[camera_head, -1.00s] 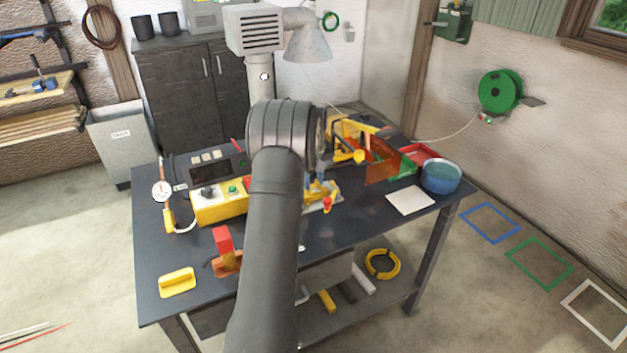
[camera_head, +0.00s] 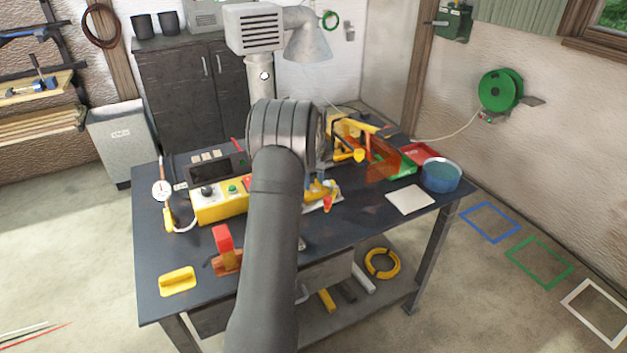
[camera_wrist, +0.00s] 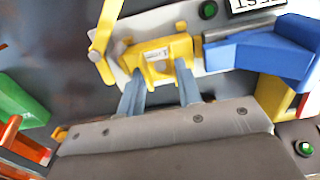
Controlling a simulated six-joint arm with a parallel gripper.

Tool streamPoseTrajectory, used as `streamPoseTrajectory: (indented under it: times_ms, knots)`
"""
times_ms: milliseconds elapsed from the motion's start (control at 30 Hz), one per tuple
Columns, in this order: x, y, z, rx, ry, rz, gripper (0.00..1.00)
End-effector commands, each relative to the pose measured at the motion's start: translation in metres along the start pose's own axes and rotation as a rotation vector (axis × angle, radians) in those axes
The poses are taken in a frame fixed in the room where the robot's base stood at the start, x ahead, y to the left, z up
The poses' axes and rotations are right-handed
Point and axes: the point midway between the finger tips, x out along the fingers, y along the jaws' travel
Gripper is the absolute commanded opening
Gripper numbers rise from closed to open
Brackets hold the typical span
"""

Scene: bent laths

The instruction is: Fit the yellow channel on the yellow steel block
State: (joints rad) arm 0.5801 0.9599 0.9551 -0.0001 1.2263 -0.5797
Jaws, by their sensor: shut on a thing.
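In the wrist view my gripper (camera_wrist: 158,84) has its two blue-grey fingers at a yellow, bracket-like piece with a small white label, the yellow channel (camera_wrist: 156,62). The fingers are shut on it at its lower legs. It is over or on a light grey plate (camera_wrist: 207,82); I cannot tell whether it touches. I cannot make out a separate yellow steel block beneath it. In the head view my arm hides most of my gripper and this piece. A low yellow block with a ridge (camera_head: 178,280) lies at the table's front left.
A blue part (camera_wrist: 262,52) is close right of the fingers, and a yellow lever (camera_wrist: 101,42) is left.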

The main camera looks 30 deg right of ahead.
Motion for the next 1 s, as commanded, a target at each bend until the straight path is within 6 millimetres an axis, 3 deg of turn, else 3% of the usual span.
streamPoseTrajectory:
  times_ms: [100,133,267,667,767,1000]
  knots:
    - [0.000,0.000,0.000,0.000,0.000,0.000,0.10]
    - [0.000,0.000,0.000,0.000,0.000,0.000,0.34]
    - [0.000,0.000,0.000,0.000,0.000,0.000,0.57]
    - [-0.009,0.000,0.000,0.000,0.001,0.001,0.57]
    - [-0.024,0.000,-0.001,0.000,0.002,0.002,0.57]
    - [-0.083,0.001,-0.001,0.000,0.004,0.003,0.57]
